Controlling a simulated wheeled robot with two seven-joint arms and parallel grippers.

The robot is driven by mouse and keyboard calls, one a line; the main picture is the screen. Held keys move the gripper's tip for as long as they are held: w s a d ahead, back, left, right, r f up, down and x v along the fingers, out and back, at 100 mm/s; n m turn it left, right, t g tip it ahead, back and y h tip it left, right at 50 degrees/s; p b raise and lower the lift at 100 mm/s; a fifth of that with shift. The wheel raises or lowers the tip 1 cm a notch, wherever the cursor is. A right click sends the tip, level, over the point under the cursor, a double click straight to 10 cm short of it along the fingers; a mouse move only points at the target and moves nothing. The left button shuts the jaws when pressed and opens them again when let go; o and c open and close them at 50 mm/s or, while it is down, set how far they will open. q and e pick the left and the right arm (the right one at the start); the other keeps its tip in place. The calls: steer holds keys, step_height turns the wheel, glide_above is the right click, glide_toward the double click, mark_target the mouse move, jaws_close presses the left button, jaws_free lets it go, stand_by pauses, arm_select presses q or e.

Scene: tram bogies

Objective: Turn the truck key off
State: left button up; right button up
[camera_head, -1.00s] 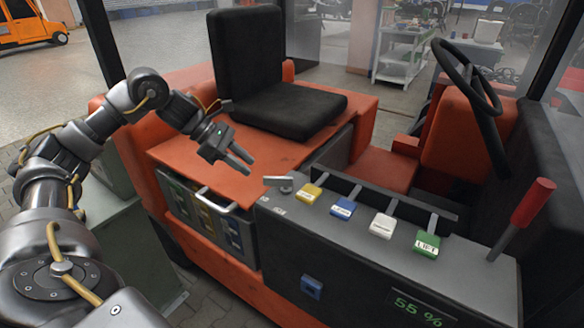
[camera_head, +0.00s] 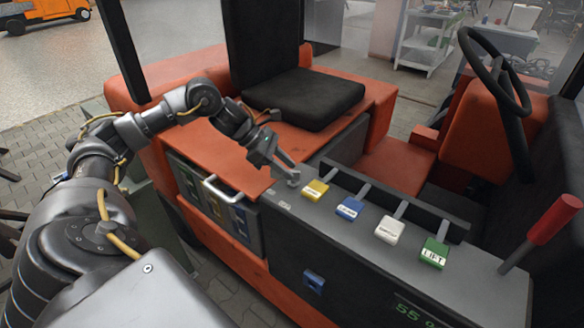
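The truck key (camera_head: 294,182) is a small grey metal piece at the left end of the dark console (camera_head: 385,250), just left of the yellow lever knob. The fingertips of my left gripper (camera_head: 287,171) are right at the key and hide part of it. I cannot tell whether the fingers are closed on the key or stand apart around it. How far the key is turned is also hidden. My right gripper is not in view.
Yellow (camera_head: 314,189), blue (camera_head: 349,208), white (camera_head: 390,229) and green (camera_head: 434,253) lever knobs stand in a row right of the key.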

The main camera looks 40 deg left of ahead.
arm_select(q)
steer(key=shift+w+d+f, duration=0.2)
steer(key=shift+d+f, duration=0.1)
steer(key=shift+d, duration=0.1)
steer(key=shift+w+d+f, duration=0.25)
steer(key=shift+d+f, duration=0.1)
steer(key=shift+f, duration=0.2)
jaws_close()
